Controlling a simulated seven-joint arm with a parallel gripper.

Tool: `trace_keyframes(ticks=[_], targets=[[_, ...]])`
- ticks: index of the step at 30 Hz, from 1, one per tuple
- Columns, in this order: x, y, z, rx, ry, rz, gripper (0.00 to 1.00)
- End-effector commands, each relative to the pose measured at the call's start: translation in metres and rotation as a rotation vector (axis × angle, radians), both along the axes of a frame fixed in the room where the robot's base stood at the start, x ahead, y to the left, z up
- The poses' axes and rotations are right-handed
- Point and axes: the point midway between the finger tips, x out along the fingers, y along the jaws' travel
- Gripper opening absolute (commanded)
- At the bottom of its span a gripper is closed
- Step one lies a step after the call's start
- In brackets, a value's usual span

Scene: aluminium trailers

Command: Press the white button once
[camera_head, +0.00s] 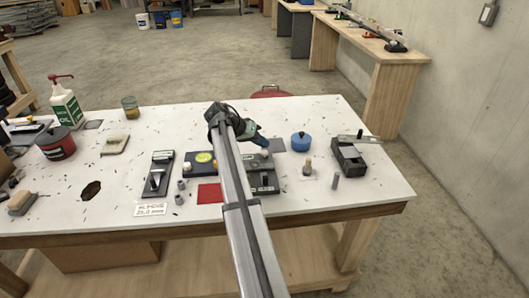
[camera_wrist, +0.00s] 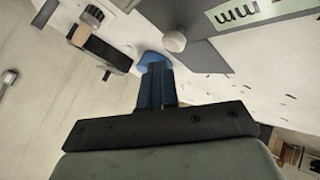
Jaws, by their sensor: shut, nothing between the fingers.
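The white button (camera_wrist: 174,41) shows in the wrist view as a pale round cap at the edge of a grey plate (camera_wrist: 205,55). In the head view a pale round cap (camera_head: 265,153) sits on a dark base plate (camera_head: 264,184), just below my gripper's tip, partly crowded by my arm. My gripper (camera_head: 262,141) is shut and empty, tilted down to the right above the table. In the wrist view its dark blue fingers (camera_wrist: 156,83) lie together, below and left of the button. I cannot tell the exact gap between tip and button.
A blue pot (camera_head: 301,142) and a wooden peg (camera_head: 307,167) stand to the right, with a black box (camera_head: 348,158) beyond. A plate with a lime disc (camera_head: 204,157), a red square (camera_head: 210,193) and a black lever plate (camera_head: 157,176) lie left of my arm.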

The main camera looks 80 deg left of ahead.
Motion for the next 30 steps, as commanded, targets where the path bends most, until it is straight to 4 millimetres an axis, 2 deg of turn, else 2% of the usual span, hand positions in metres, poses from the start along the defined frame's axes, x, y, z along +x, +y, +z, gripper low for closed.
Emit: trace_keyframes(ticks=[30], targets=[[-0.0001, -0.0001, -0.0097, 0.0, 0.0, 0.0, 0.0]])
